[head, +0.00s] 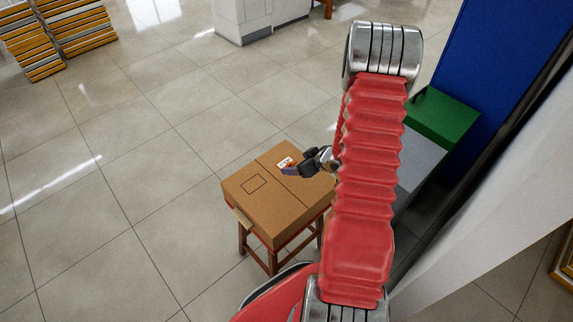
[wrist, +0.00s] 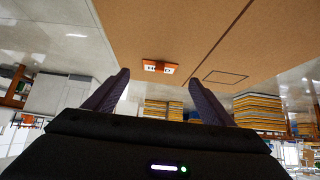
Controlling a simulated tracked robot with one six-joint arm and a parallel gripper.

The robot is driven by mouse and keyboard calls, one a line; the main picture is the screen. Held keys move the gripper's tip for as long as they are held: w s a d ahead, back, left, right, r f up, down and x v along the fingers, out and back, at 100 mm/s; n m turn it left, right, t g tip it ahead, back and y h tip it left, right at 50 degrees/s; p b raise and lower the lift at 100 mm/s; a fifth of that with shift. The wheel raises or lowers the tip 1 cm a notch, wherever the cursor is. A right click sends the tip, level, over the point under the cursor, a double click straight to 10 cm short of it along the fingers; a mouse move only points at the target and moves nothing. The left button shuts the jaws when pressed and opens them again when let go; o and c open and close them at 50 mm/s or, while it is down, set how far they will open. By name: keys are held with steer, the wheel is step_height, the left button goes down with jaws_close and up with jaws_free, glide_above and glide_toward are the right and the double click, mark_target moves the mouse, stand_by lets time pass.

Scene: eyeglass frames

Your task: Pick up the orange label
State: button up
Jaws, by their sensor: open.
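The orange label (wrist: 160,67) is a small orange piece with a white, dark-marked face. In the wrist view it is on the cardboard box (wrist: 215,30), beyond and between my spread fingertips. In the head view the label (head: 285,162) shows on top of the box (head: 240,195), near its far edge. The gap between fingers and label is hard to judge.
The box rests on a wooden stool (head: 271,262). A green box (head: 440,118) stands behind my red arm at right, near a blue panel (head: 505,50). Yellow-edged stacks (head: 75,25) stand at far left. The tiled floor left of the stool is clear.

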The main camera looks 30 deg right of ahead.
mark_target(289, 163)
steer(key=shift+x, duration=2.6)
steer(key=shift+c, duration=0.7)
steer(key=c, duration=1)
steer(key=shift+r, duration=0.1)
step_height(289, 163, up, 10)
